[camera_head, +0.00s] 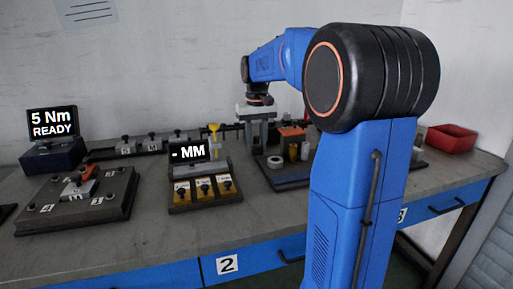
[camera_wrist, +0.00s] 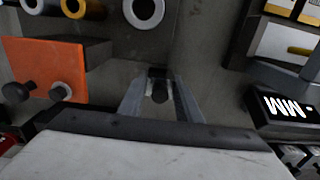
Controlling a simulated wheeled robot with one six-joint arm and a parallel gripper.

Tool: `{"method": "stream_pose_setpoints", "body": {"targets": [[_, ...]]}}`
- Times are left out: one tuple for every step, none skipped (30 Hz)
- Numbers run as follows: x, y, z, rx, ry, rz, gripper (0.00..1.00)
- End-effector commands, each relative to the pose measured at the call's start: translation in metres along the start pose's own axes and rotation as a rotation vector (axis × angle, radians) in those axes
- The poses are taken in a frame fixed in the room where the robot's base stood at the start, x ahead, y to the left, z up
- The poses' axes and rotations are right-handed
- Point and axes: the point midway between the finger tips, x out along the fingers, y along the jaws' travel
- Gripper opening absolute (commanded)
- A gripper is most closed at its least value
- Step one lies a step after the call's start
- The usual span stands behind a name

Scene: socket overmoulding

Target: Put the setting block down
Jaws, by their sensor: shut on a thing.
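My gripper (camera_head: 256,140) hangs above the back middle of the bench, between the "MM" display and the dark tray of parts.
The "MM" display (camera_head: 188,152) stands left of my gripper behind a rack of yellow blocks (camera_head: 204,190). A dark tray (camera_head: 290,182) with a pale ring (camera_head: 274,162) and an orange block (camera_wrist: 45,70) lies right. Blocks marked S and M (camera_head: 150,145) stand at the back left.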

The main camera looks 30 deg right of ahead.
Motion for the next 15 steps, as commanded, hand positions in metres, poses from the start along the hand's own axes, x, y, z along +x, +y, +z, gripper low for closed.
{"method": "stream_pose_setpoints", "body": {"targets": [[0.0058, 0.0000, 0.0003, 0.000, -0.001, 0.000, 0.00], [0.0080, 0.0000, 0.0003, 0.000, 0.000, 0.000, 0.00], [0.0098, 0.0000, 0.0003, 0.000, 0.000, 0.000, 0.00], [0.0103, 0.0000, 0.0002, 0.000, 0.001, 0.000, 0.00], [0.0104, 0.0000, 0.0001, 0.000, 0.001, 0.000, 0.00], [0.0102, 0.0000, 0.0000, 0.000, 0.001, 0.000, 0.00], [0.0101, 0.0000, 0.0000, 0.000, 0.001, 0.000, 0.00], [0.0100, 0.0000, 0.0000, 0.000, 0.001, 0.000, 0.00], [0.0100, 0.0000, 0.0000, 0.000, 0.001, 0.000, 0.00], [0.0102, 0.0000, 0.0000, 0.000, 0.001, 0.000, 0.00], [0.0106, 0.0000, 0.0000, 0.000, 0.001, 0.000, 0.00], [0.0115, 0.0000, 0.0000, 0.000, 0.001, 0.000, 0.00], [0.0123, 0.0000, 0.0001, 0.000, 0.001, 0.000, 0.00], [0.0131, 0.0000, 0.0000, 0.000, 0.001, 0.000, 0.00], [0.0129, 0.0000, 0.0000, 0.000, 0.000, 0.000, 0.41]]}}
